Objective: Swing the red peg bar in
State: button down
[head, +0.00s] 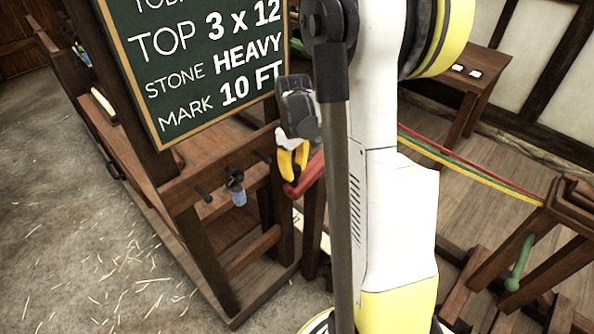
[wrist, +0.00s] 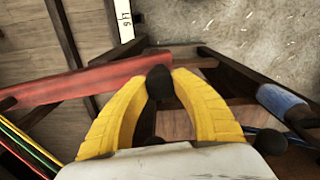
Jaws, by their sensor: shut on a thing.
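The red peg bar (head: 306,175) runs from my gripper toward the right and passes behind my arm in the head view. In the wrist view the red bar (wrist: 90,80) reaches from the left edge to the middle, just beyond my fingers. My gripper (head: 291,168) is at the bar's near end, beside the wooden frame. In the wrist view my yellow gripper fingers (wrist: 160,88) are closed around a dark rounded knob (wrist: 160,82) at the end of the red bar. The fingers hide part of the knob.
A chalkboard (head: 205,60) stands close to my gripper on the left. A blue-handled crank (head: 237,190) sits on the wooden frame, and its blue grip (wrist: 282,104) shows at right. Coloured ropes (head: 470,170) stretch right to a post with a green handle (head: 520,262).

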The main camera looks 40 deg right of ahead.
dwell(0.3)
jog(key=c, duration=1)
grip_release()
jog(key=shift+c, duration=0.2)
notch_tip(320, 180, up, 12)
jog(key=s+a+r+m+t, duration=0.1)
jog(key=s+a+t, duration=0.2)
jog(key=a, duration=0.8)
jog(key=s+a+r+m+t, duration=0.1)
jog(key=s+a+t, duration=0.3)
jog(key=s+a, duration=0.4)
jog(key=a, duration=0.3)
jog(key=shift+s+a+r, duration=0.15)
jog(key=shift+a+r, duration=0.15)
jog(key=shift+r, duration=0.1)
